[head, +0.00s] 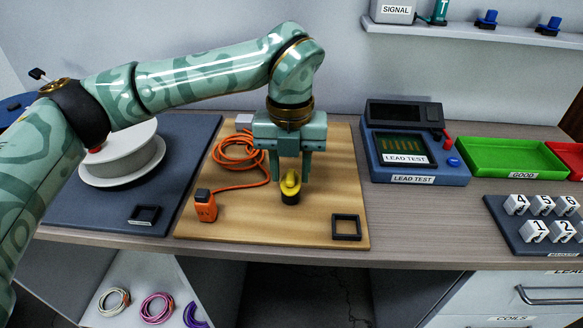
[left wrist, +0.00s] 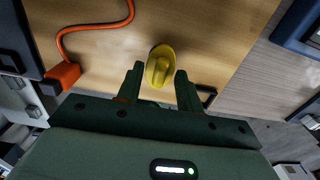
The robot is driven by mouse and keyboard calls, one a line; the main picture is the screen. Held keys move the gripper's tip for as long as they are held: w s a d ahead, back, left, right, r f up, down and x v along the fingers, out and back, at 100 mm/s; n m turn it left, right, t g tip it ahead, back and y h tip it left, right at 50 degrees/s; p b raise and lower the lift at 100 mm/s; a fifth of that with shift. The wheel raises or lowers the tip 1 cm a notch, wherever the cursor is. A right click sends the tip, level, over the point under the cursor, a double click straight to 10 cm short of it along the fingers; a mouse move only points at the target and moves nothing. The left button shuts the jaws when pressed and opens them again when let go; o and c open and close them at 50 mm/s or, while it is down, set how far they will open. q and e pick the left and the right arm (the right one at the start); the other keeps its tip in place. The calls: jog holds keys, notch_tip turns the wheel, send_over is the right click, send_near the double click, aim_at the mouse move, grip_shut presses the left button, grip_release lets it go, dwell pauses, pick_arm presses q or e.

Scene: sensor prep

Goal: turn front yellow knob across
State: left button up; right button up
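The yellow knob (head: 290,184) has a raised bar grip on a round dark base and stands on the wooden board (head: 230,229). In the left wrist view the yellow knob (left wrist: 160,66) shows just beyond the fingertips, with its bar running roughly up and down in the picture. My left gripper (head: 290,176) points down above the board at the knob. In the left wrist view its two fingers (left wrist: 157,75) are apart with the knob between or just past their tips, and I see no contact. My right gripper is in neither view.
An orange cable (head: 237,150) lies coiled on the board, ending at an orange plug (head: 206,206). A black square frame (head: 346,227) sits at the board's front right. A white spool (head: 124,160) stands left; the lead test box (head: 415,172) stands right. The board right of the knob is clear.

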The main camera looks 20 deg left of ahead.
pick_arm(q)
grip_shut()
jog(key=shift+r, duration=0.1)
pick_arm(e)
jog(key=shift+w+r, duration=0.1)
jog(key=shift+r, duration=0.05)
